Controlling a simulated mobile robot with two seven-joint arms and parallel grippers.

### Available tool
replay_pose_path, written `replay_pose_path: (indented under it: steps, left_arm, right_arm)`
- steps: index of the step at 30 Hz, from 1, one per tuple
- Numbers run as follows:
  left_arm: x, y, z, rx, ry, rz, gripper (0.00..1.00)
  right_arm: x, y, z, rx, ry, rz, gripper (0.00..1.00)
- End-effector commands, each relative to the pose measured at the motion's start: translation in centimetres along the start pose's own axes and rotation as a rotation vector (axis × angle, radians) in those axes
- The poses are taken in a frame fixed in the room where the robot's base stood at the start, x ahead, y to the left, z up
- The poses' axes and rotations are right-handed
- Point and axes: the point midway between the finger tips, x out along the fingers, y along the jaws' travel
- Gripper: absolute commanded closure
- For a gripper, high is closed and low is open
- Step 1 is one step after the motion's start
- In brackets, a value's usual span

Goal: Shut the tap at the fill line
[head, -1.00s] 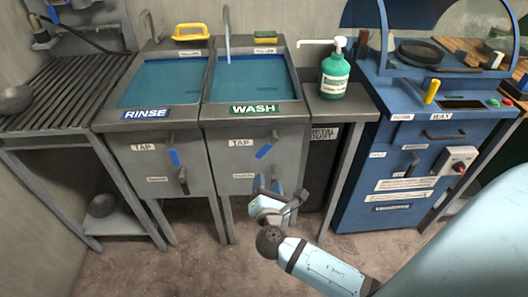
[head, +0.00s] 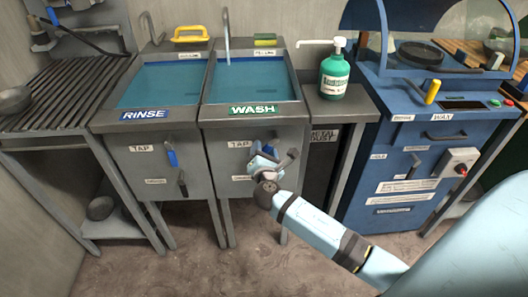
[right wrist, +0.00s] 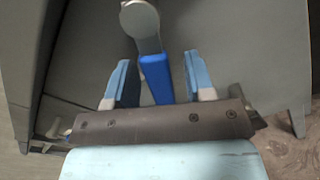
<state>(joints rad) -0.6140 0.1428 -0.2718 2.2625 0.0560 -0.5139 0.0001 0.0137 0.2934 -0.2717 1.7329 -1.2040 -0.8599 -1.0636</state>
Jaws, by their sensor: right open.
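The wash basin (head: 253,88) holds blue water below its rim; a fill line is too small to make out. Its grey spout (head: 226,38) stands at the back left of the basin. My right gripper (head: 267,158) is at the front of the wash cabinet, below the WASH label (head: 253,109). In the right wrist view, the tap's blue lever (right wrist: 155,78) hangs from a round grey hub between the open fingers (right wrist: 157,62), with a gap on both sides. In the head view the gripper mostly hides this lever. My left gripper is not in view.
The rinse basin (head: 160,84), with its own blue tap lever (head: 171,155), stands to the left. A green soap bottle (head: 334,76) stands on the narrow counter to the right. A blue wax machine (head: 400,150) is farther right. The floor in front is clear.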

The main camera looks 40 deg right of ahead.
Motion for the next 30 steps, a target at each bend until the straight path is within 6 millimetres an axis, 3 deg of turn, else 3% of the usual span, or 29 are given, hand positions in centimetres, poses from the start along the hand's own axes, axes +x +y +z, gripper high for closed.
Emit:
replay_pose_path:
  steps: [5,9,12,22,30]
  left_arm:
    - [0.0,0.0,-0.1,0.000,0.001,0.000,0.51]
    - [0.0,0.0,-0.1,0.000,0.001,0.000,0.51]
    - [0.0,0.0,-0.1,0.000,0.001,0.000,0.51]
    - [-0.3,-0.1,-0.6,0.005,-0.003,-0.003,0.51]
    - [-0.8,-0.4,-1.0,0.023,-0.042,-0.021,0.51]
  right_arm:
    - [0.0,0.0,0.0,0.000,0.000,0.000,0.51]
    - [0.0,0.0,0.0,0.000,0.000,0.000,0.83]
    - [0.0,0.0,0.0,0.000,0.000,0.000,1.00]
    - [0.0,-0.1,0.2,-0.036,0.000,0.000,1.00]
    - [0.0,-0.8,0.6,-0.193,0.000,-0.001,1.00]
